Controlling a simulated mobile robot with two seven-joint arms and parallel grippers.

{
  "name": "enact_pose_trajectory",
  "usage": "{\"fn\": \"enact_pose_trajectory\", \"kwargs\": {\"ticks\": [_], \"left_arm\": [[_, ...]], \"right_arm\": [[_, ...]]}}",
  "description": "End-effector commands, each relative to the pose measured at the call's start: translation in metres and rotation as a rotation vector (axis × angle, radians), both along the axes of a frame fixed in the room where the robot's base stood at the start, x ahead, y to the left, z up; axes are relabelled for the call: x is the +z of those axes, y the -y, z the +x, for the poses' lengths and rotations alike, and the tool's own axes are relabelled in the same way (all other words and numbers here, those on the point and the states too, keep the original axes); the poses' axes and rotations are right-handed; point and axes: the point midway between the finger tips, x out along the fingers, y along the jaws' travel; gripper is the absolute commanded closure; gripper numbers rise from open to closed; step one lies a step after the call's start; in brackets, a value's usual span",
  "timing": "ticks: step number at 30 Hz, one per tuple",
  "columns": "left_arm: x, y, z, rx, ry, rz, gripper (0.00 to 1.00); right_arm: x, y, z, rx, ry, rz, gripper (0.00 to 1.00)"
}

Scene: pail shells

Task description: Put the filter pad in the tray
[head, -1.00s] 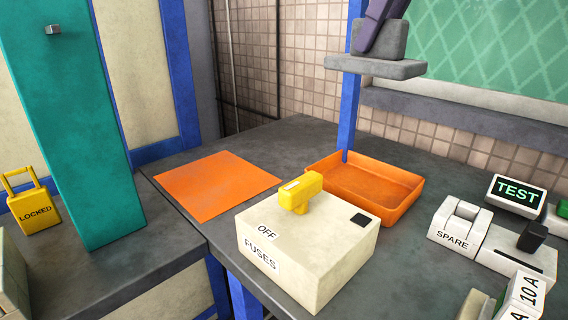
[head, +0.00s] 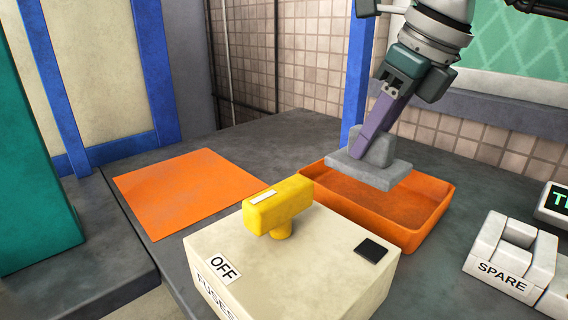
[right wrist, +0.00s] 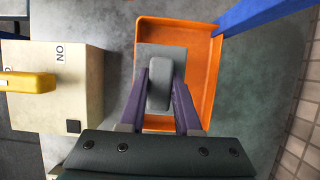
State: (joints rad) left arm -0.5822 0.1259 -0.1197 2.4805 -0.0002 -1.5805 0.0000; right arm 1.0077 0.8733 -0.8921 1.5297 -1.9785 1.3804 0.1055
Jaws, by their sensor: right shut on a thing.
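The filter pad, a grey slab (head: 350,168) with a raised grey grip block on top, is held in my right gripper (head: 376,135). In the right wrist view, the purple fingers (right wrist: 160,95) are shut on the pad's grip block, with the slab (right wrist: 147,62) below. The orange tray (head: 432,222) stands on the bench behind the cream fuse box. The pad is over the tray's left part, close to its left wall in the wrist view (right wrist: 140,30). I cannot tell whether it touches the tray floor. My left gripper is not in view.
A cream fuse box (head: 300,270) with a yellow handle (head: 278,205) stands in front of the tray. A flat orange sheet (head: 195,190) lies to the left. A blue post (head: 355,75) rises behind the tray. A white "SPARE" block (head: 505,262) sits at the right.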

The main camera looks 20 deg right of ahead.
Motion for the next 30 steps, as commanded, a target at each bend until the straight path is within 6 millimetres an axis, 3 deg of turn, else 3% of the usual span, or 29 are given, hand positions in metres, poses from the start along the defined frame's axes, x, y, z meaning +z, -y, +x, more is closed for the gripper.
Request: {"fn": "enact_pose_trajectory", "kwargs": {"ticks": [13,26,27,30], "left_arm": [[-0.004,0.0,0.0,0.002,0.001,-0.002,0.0],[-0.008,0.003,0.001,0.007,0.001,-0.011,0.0],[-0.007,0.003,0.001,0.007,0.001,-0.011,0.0],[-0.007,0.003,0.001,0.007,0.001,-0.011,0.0]], "right_arm": [[-0.057,0.0,0.0,0.0,-0.001,0.0,1.0],[-0.065,0.0,0.0,0.001,0.001,0.0,1.0],[-0.064,0.0,0.0,0.001,0.001,0.0,0.65],[-0.064,0.0,0.0,0.001,0.001,0.0,0.54]]}}
